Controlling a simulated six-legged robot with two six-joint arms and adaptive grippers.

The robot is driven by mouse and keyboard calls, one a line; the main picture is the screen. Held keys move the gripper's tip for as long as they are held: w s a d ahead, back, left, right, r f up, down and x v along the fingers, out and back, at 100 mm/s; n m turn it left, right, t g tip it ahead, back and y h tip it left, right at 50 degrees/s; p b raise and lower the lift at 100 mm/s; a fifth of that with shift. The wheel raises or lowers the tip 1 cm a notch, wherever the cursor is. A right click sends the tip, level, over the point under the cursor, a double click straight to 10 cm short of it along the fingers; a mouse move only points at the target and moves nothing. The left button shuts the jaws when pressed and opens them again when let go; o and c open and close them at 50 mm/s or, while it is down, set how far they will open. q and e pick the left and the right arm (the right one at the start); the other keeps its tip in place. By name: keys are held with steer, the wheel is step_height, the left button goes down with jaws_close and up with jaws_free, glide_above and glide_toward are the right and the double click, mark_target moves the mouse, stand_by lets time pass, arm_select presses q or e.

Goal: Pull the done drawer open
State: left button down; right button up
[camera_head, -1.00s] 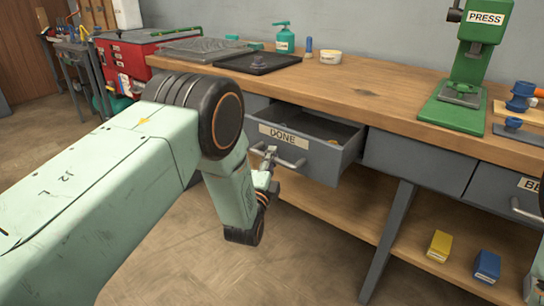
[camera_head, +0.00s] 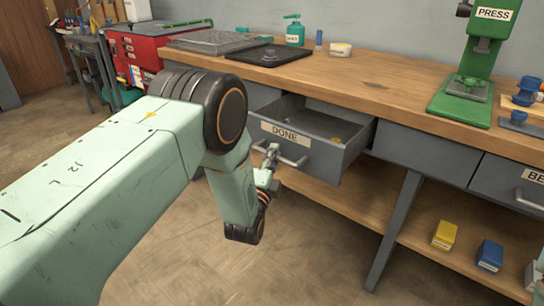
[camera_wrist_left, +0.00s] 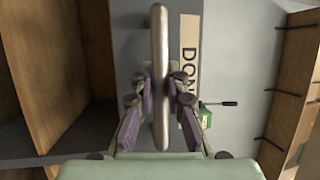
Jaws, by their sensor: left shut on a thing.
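The done drawer (camera_head: 322,157) is a grey drawer under the workbench, with a white DONE label (camera_head: 285,134) on its front. It stands pulled out, and a small yellowish thing shows inside it. My left gripper (camera_head: 268,160) is shut on the drawer's metal bar handle (camera_head: 292,160). In the left wrist view the handle (camera_wrist_left: 160,40) runs between the two purple-padded fingers of my left gripper (camera_wrist_left: 162,105), beside the partly covered label (camera_wrist_left: 189,40).
The wooden bench top (camera_head: 370,85) holds a green press (camera_head: 470,80), a dark tray (camera_head: 268,57) and a green bottle (camera_head: 295,32). A yellow box (camera_head: 444,235) and a blue box (camera_head: 490,255) sit on the lower shelf. Open floor lies in front.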

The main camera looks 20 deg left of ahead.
arm_select(q)
steer(key=c, duration=1.3)
jaws_free()
steer(key=shift+c, duration=0.2)
steer(key=s+f, duration=0.2)
steer(key=s, duration=1)
steer(key=shift+d, duration=0.3)
steer(key=shift+w+f, duration=0.1)
